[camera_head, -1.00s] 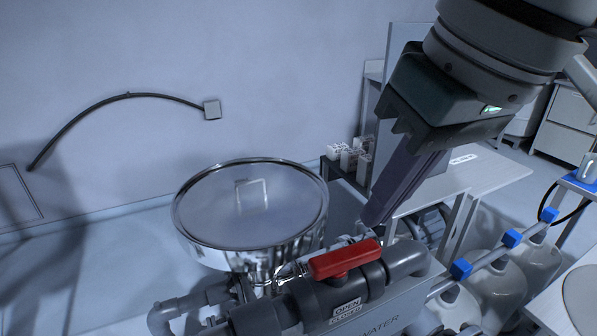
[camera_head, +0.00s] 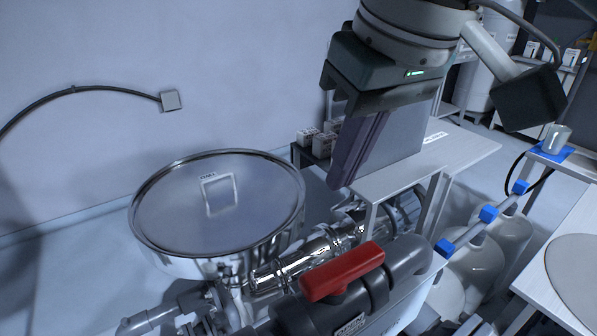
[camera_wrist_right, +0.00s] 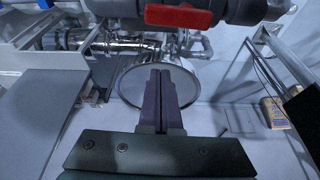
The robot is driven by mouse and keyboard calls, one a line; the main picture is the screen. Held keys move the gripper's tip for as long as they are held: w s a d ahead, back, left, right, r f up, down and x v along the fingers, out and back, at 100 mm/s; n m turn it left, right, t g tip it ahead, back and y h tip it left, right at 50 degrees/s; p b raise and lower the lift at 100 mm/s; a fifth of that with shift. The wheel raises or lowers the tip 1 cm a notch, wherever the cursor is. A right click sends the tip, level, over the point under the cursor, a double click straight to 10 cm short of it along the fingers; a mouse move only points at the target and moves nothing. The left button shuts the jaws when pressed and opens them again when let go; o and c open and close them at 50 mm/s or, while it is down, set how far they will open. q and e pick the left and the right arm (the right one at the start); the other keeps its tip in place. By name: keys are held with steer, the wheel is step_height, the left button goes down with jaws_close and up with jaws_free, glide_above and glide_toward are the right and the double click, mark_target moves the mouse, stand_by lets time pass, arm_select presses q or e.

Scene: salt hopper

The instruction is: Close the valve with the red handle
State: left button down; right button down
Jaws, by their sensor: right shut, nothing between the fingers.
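The red valve handle (camera_head: 342,271) sits on top of a dark grey pipe valve (camera_head: 330,302) at the bottom of the head view. It lies along the pipe. An "OPEN" label (camera_head: 350,325) shows on the valve's front, partly cut off. The red handle also shows in the right wrist view (camera_wrist_right: 178,16), at the top. My right gripper (camera_head: 343,186) is shut and empty, its fingers pointing down, above and behind the handle and apart from it. In the right wrist view its closed fingers (camera_wrist_right: 160,75) appear in front of the round hopper lid. My left gripper is not in view.
A steel hopper with a round lid (camera_head: 218,205) stands left of the valve. Shiny metal piping (camera_head: 310,256) runs behind the handle. White tanks (camera_head: 470,275) and blue-fitted pipes stand at the right.

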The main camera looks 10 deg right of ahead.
mark_target(343, 269)
steer(key=f+p, duration=0.1)
steer(key=f, duration=0.2)
steer(key=f+p, duration=0.1)
steer(key=f, duration=0.2)
steer(key=shift+s+d+f+p, duration=0.1)
steer(key=shift+s+f+p, duration=0.1)
steer(key=shift+p, duration=0.2)
steer(key=shift+s+d+f, duration=0.15)
steer(key=shift+s, duration=0.45)
steer(key=shift+p, duration=0.3)
